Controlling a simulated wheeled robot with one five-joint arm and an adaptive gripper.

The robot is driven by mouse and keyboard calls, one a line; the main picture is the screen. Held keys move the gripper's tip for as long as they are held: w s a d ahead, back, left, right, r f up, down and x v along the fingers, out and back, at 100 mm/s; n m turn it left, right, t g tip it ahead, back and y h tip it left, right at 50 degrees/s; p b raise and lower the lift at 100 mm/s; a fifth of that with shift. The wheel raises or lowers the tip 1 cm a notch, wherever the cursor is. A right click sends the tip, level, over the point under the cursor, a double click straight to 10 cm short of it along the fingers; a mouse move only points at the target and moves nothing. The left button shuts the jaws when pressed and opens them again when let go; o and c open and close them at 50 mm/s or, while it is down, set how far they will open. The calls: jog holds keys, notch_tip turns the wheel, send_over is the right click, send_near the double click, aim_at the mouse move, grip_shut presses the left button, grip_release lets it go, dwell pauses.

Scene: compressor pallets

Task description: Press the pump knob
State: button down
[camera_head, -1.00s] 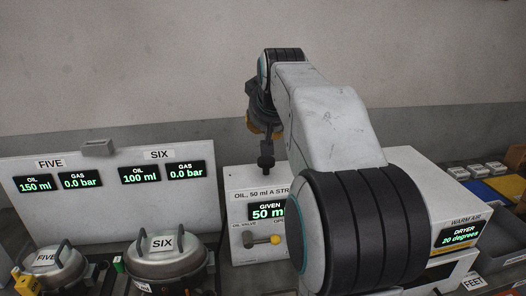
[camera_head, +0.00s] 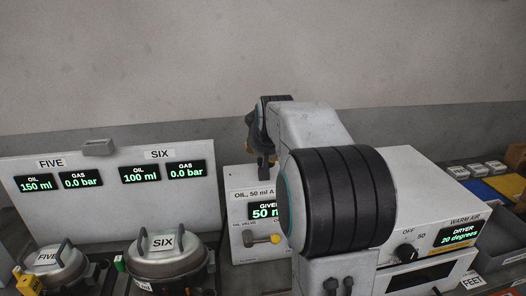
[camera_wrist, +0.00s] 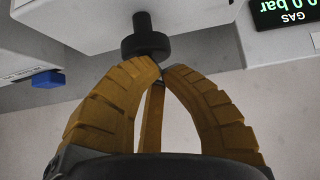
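The pump knob (camera_wrist: 145,45) is a black disc on a short dark stem on the white oil box (camera_head: 237,180). In the wrist view it is just beyond the fingertips. My gripper (camera_wrist: 162,68) has ridged orange fingers with tips drawn together and nothing visible between them. The tips overlap the knob's edge in the picture; I cannot tell if they touch it. In the head view my gripper (camera_head: 262,150) is over the box top, partly hidden by my arm. The box's green display, partly covered, reads "GIVEN 50".
A yellow-tipped oil valve lever (camera_head: 274,239) sticks out of the box front. Lidded pots FIVE (camera_head: 47,258) and SIX (camera_head: 163,262) stand at left before a display panel (camera_head: 110,213). A warm-air dryer (camera_head: 455,238) is at right. The wall behind is bare.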

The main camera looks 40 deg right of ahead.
jog(key=shift+f, duration=0.1)
notch_tip(320, 180, down, 3)
jog(key=b, duration=0.4)
jog(key=shift+s+f+b, duration=0.1)
jog(key=shift+b, duration=0.2)
jog(key=shift+r+p, duration=0.7)
notch_tip(320, 180, up, 4)
jog(key=p, duration=0.3)
jog(key=shift+a+f, duration=0.1)
jog(key=shift+f, duration=0.05)
jog(key=b+v, duration=0.1)
jog(key=v, duration=0.8)
jog(key=shift+s+b, duration=0.2)
jog(key=shift+b, duration=0.1)
jog(key=shift+a, duration=0.1)
